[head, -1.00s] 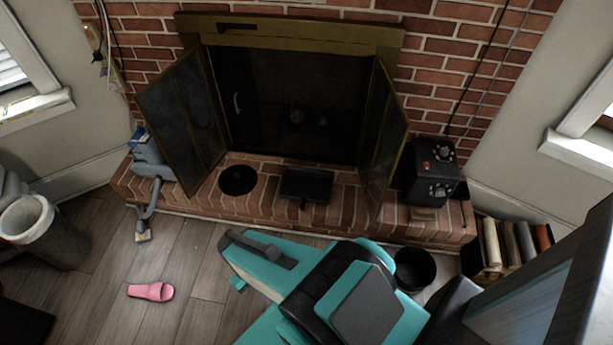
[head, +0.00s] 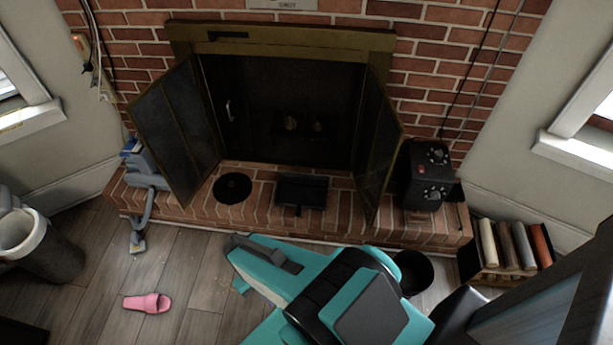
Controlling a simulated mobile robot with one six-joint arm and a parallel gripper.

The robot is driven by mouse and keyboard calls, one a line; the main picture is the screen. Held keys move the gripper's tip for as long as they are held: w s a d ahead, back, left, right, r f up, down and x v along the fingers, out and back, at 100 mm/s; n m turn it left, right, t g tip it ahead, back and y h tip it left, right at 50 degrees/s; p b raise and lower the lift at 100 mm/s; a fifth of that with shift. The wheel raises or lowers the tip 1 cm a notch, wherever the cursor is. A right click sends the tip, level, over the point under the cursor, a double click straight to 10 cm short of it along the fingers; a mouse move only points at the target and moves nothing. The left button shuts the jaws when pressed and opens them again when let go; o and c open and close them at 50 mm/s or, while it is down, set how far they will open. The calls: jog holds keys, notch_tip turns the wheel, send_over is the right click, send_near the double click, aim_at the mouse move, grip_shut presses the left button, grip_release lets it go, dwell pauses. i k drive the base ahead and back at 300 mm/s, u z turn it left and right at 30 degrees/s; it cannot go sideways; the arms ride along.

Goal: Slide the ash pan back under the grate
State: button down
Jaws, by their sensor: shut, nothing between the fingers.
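The ash pan (head: 302,190) is a dark, shallow rectangular tray with a short handle pointing toward me. It lies on the brick hearth in front of the open firebox. The grate (head: 300,125) is dim in the dark firebox, behind the pan; its shape is hard to make out. My gripper (head: 238,245) is at the left end of my teal arm, in front of the hearth and lower left of the pan in the picture. It is shut and empty, apart from the pan.
Two glass doors (head: 175,132) (head: 378,150) stand open beside the firebox. A round black disc (head: 232,187) lies left of the pan. A black box with knobs (head: 424,178) stands at the right. A black bucket (head: 413,270), log crate (head: 508,248) and pink slipper (head: 147,302) are on the floor.

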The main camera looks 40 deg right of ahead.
aim_at(299, 190)
jog(key=i, duration=0.9)
jog(key=u, duration=0.05)
